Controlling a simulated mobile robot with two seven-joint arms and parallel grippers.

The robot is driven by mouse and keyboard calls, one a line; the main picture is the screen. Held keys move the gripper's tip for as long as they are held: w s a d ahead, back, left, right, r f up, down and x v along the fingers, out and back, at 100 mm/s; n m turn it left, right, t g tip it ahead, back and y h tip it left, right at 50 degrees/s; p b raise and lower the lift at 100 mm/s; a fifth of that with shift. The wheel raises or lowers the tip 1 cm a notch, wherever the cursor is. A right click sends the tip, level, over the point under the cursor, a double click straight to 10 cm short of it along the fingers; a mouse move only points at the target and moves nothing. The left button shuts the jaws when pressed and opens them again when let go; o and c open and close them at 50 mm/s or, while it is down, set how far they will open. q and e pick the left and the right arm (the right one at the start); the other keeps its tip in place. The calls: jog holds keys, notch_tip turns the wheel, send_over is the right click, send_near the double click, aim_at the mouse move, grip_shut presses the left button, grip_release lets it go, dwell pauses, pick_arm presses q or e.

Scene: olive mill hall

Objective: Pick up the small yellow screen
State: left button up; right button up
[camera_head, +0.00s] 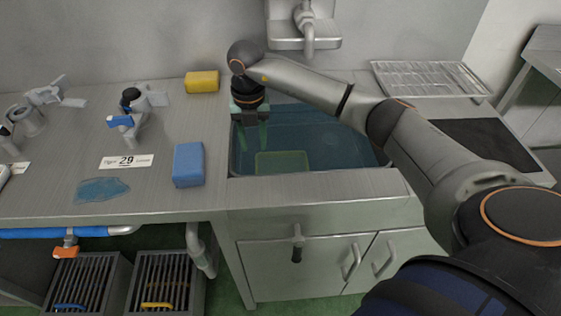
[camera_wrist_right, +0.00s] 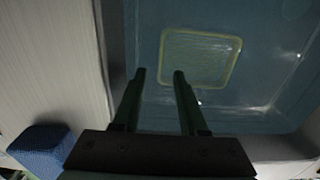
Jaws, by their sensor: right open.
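The small yellow screen (camera_head: 282,162) lies in the water-filled sink, towards its near side. It is a flat square with a yellow rim. In the right wrist view the screen (camera_wrist_right: 200,58) lies beyond the fingertips, a little right of the gap between them. My right gripper (camera_head: 251,148) points down over the left part of the sink, open and empty, left of the screen and apart from it. The right gripper's two fingers (camera_wrist_right: 159,74) also show in the right wrist view. My left gripper is not in view.
The sink (camera_head: 330,185) is set in a steel counter. A blue sponge (camera_head: 188,164) stands by its left edge, and a yellow sponge (camera_head: 202,82) lies at the back. A faucet (camera_head: 307,30) hangs above the sink. A wire rack (camera_head: 430,78) lies at the right.

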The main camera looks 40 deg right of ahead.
aim_at(282, 168)
notch_tip(282, 168, down, 8)
jog(key=shift+s+r, duration=0.1)
jog(key=shift+s, duration=0.05)
grip_shut()
dwell(0.5)
dwell(1.2)
